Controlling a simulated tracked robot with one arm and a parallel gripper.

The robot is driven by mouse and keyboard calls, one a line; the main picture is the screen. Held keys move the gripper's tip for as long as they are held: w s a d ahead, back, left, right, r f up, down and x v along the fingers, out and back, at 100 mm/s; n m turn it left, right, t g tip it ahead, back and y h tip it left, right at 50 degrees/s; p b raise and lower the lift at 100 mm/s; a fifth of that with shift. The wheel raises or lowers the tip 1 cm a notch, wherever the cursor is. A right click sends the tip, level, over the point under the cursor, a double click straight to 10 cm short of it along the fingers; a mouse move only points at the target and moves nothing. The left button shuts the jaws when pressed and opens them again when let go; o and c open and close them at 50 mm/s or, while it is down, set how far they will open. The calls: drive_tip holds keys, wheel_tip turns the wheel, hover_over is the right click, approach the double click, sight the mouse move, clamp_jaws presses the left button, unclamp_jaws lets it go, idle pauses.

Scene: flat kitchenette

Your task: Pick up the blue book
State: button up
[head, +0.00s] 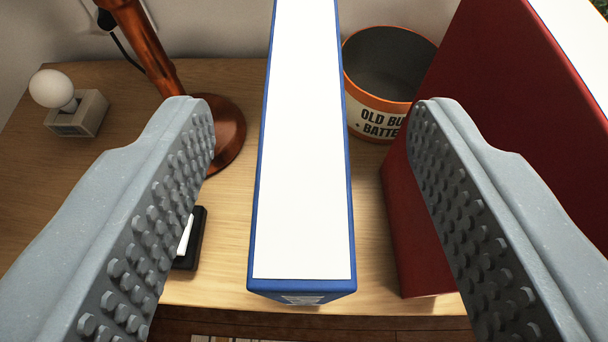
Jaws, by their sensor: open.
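The blue book (303,160) stands upright in the middle of the head view, its white page edge facing me and its blue covers showing as thin borders. Its top runs out of the frame. My gripper (315,115) is open, with one grey studded finger to the left of the book and the other to the right. A gap shows on each side, and neither finger appears to touch the book. The right finger overlaps the red book (500,110) in the picture; whether they touch I cannot tell.
The red book stands close on the right. A copper lamp (228,135) and a bulb on a small block (78,112) are at left. A labelled bin (375,110) stands behind. A small black object (190,240) lies left of the book. The wooden surface's (215,290) front edge is near.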

sight(305, 124)
drive_tip(key=shift+f+x, duration=0.2)
drive_tip(key=shift+x, duration=0.8)
drive_tip(key=shift+f+x, duration=0.2)
drive_tip(key=shift+x, duration=0.75)
drive_tip(key=shift+s+a, duration=0.1)
drive_tip(key=shift+s, duration=0.1)
clamp_jaws()
